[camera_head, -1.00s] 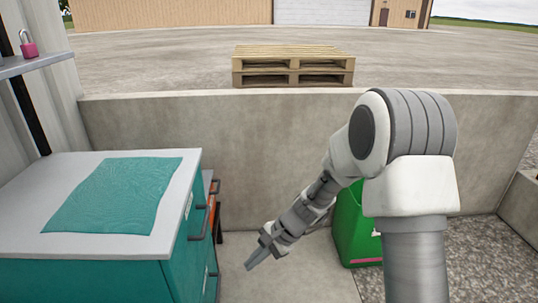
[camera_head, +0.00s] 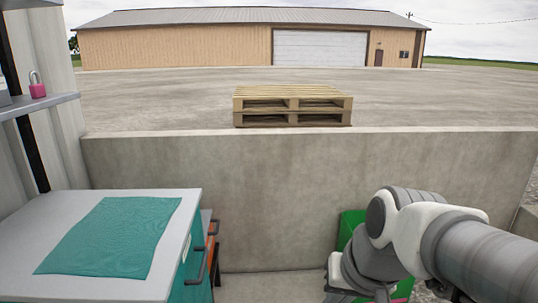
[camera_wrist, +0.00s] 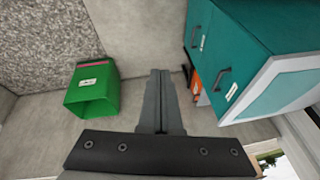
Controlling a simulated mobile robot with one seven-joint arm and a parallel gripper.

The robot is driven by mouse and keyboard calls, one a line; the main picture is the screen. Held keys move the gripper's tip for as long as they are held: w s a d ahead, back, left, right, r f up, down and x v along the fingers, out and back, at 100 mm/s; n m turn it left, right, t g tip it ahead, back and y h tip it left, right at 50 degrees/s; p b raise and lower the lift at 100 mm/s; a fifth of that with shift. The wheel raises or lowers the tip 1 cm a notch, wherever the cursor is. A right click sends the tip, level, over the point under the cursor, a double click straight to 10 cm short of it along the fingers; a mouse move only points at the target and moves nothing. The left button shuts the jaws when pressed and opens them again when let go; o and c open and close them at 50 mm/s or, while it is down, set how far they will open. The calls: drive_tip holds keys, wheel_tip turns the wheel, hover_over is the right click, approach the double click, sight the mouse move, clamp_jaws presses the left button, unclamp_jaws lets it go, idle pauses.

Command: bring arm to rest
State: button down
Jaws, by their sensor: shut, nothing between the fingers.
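My arm shows at the lower right of the head view, folded low in front of the concrete wall, and its end is cut off or hidden there. My gripper (camera_wrist: 160,75) shows in the wrist view with its two grey fingers together and nothing between them. It is over bare floor, between a green bin and a teal cabinet, apart from both.
The teal cabinet (camera_head: 194,262) with a teal cloth (camera_head: 120,238) on top stands at the left. The green bin (camera_wrist: 93,92) is partly behind my arm in the head view. A concrete wall (camera_head: 270,180) runs across, with a pallet (camera_head: 292,105) beyond. A pink padlock (camera_head: 37,88) stands on a shelf.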

drive_tip(key=s+d+r+n+t+h, duration=0.1)
drive_tip(key=s+d+r+t+h, duration=0.1)
drive_tip(key=s+d, duration=0.25)
wheel_tip(320, 180, up, 22)
drive_tip(key=p, duration=2.2)
drive_tip(key=shift+s+a, duration=0.25)
drive_tip(key=shift+a, duration=0.05)
